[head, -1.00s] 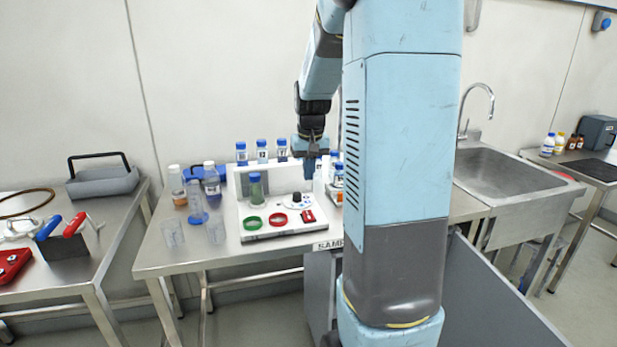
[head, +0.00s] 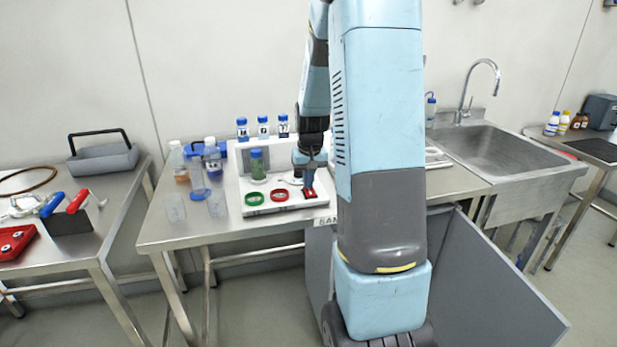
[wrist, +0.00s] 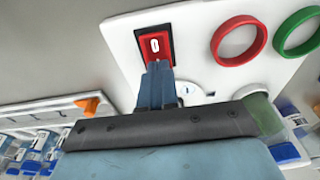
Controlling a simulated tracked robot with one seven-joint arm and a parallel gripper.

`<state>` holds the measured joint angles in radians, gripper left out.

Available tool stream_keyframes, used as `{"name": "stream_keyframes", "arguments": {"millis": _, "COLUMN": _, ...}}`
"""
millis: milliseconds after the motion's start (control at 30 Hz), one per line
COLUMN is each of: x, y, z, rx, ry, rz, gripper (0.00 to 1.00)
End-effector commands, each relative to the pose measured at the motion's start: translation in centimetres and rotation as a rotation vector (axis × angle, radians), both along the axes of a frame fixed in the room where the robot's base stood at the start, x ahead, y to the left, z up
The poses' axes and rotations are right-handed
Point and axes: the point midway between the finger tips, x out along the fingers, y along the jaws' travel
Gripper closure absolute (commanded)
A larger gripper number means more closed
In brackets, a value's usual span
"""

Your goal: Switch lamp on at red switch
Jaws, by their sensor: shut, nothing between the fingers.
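The red switch (wrist: 154,42) sits on the white panel of a small bench device (head: 262,209). In the wrist view it is a red rocker in a dark frame with a white 0 mark on its visible half. My gripper (wrist: 156,72) is shut and empty, its fingertips at the switch's near edge. They hide part of the switch, and I cannot tell whether they touch it. In the head view my gripper (head: 309,188) points down over the switch (head: 310,195). No lit lamp can be made out.
A red ring (head: 279,195) and a green ring (head: 254,199) lie on the panel, with a green vial (head: 257,164) behind. Beakers and bottles stand at left, blue-capped bottles (head: 263,127) at the back. A sink (head: 490,155) is at right.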

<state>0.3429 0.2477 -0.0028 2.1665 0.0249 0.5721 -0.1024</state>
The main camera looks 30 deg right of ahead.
Motion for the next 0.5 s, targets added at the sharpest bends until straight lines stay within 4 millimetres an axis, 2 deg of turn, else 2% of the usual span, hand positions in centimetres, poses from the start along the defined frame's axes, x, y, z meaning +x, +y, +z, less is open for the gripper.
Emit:
{"name": "stream_keyframes", "arguments": {"millis": 233, "x": 0.0, "y": 0.1, "z": 0.0, "rx": 0.0, "ry": 0.002, "rz": 0.002, "gripper": 1.0}}
{"name": "stream_keyframes", "arguments": {"millis": 367, "x": 0.4, "y": 1.0, "z": -0.2, "rx": 0.008, "ry": 0.026, "rz": 0.016, "gripper": 1.0}}
{"name": "stream_keyframes", "arguments": {"millis": 500, "x": 0.3, "y": 0.9, "z": -0.2, "rx": 0.008, "ry": 0.026, "rz": 0.014, "gripper": 1.0}}
